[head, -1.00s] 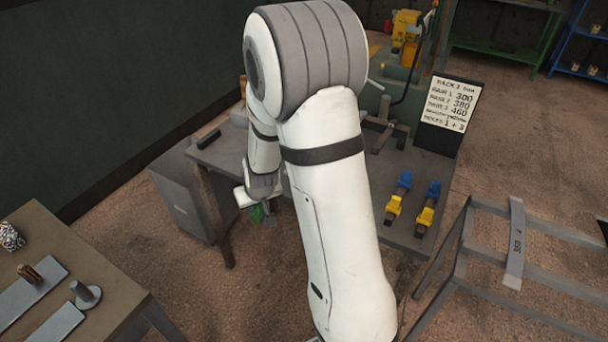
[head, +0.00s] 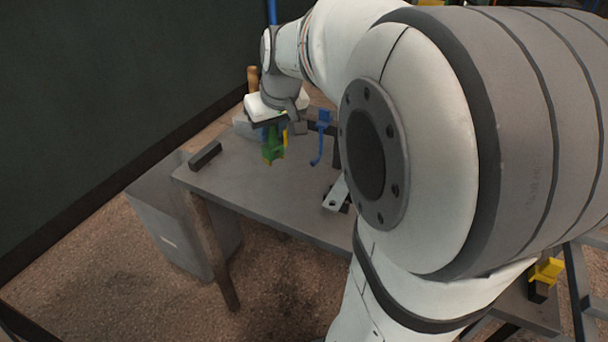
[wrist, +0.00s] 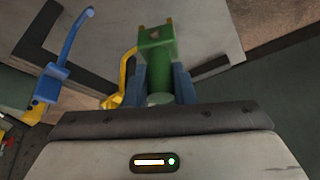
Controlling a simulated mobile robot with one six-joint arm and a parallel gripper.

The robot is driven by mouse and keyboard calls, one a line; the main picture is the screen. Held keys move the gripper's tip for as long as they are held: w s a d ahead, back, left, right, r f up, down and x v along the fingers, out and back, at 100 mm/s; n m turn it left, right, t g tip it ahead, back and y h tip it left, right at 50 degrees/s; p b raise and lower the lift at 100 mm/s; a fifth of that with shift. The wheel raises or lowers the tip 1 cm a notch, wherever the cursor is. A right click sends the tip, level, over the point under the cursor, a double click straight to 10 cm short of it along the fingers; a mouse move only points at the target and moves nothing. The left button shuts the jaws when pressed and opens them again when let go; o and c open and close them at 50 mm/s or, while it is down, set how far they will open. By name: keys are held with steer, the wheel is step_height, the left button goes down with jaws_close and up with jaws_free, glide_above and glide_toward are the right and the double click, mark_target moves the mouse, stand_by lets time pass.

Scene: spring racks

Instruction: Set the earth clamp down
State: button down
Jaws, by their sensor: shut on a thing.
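The earth clamp looks to be the green clamp (head: 272,150) below my gripper in the head view. My gripper (head: 271,130) is shut on it, over the back left part of the grey table (head: 250,185). In the wrist view the green clamp (wrist: 157,48) stands out between the two blue-grey fingers (wrist: 161,88). I cannot tell whether its lower end touches the tabletop. The gripper hides its upper part in the head view.
A blue clamp (head: 323,122) with a bent handle is just right of my gripper. A yellow part (wrist: 126,72) lies close beside the fingers in the wrist view. A dark block (head: 205,155) is at the table's left edge. The tabletop's front left is bare.

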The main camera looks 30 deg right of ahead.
mark_target(276, 158)
step_height(276, 158, down, 5)
steer(key=shift+d+b, duration=0.1)
steer(key=shift+b, duration=0.2)
steer(key=shift+f+b, duration=0.35)
steer(key=shift+f, duration=1.4)
steer(key=c, duration=1.7)
jaws_free()
steer(key=shift+f, duration=0.2)
steer(key=o, duration=0.5)
steer(key=shift+r, duration=0.1)
